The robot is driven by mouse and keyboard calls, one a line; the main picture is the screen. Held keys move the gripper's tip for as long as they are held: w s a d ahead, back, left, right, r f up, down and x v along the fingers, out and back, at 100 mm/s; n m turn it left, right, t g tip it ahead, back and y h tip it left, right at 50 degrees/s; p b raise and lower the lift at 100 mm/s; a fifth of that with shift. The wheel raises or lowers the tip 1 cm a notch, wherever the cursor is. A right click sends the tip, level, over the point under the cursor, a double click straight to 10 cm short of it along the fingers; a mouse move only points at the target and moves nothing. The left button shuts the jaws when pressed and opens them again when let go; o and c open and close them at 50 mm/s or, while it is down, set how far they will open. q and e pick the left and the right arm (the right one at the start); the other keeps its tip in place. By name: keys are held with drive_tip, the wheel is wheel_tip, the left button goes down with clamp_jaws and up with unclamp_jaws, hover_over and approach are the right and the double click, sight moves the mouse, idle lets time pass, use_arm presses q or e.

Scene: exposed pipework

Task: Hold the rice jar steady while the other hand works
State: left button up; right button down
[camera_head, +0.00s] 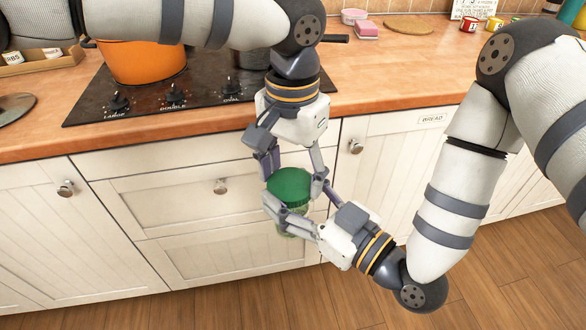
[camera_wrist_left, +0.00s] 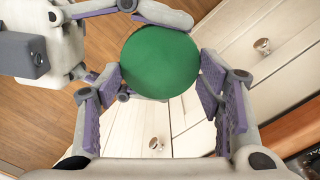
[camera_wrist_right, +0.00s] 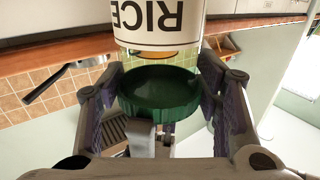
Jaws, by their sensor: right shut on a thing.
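The rice jar shows its round green lid (camera_head: 290,186) from above, in front of the drawers. Its greenish clear body shows partly below, and its white RICE label (camera_wrist_right: 160,25) appears upside down in the right wrist view. My right gripper (camera_head: 292,220) is shut on the jar from the lower right; the exact contact is partly hidden. My left gripper (camera_head: 294,178) reaches down from above, its fingers open on either side of the lid. The left wrist view shows the lid (camera_wrist_left: 160,60) between the left fingertips; whether they touch it is unclear.
Behind is a wooden counter (camera_head: 390,75) with a black hob (camera_head: 190,90) and an orange pot (camera_head: 140,62). Cabinet doors and drawers with knobs (camera_head: 220,187) stand close behind the jar. The wooden floor (camera_head: 300,305) in front is clear.

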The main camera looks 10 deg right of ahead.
use_arm(q)
drive_tip(key=shift+n, duration=1.7)
drive_tip(key=shift+s, duration=0.1)
drive_tip(key=o, duration=1.3)
drive_tip(key=shift+r, duration=0.1)
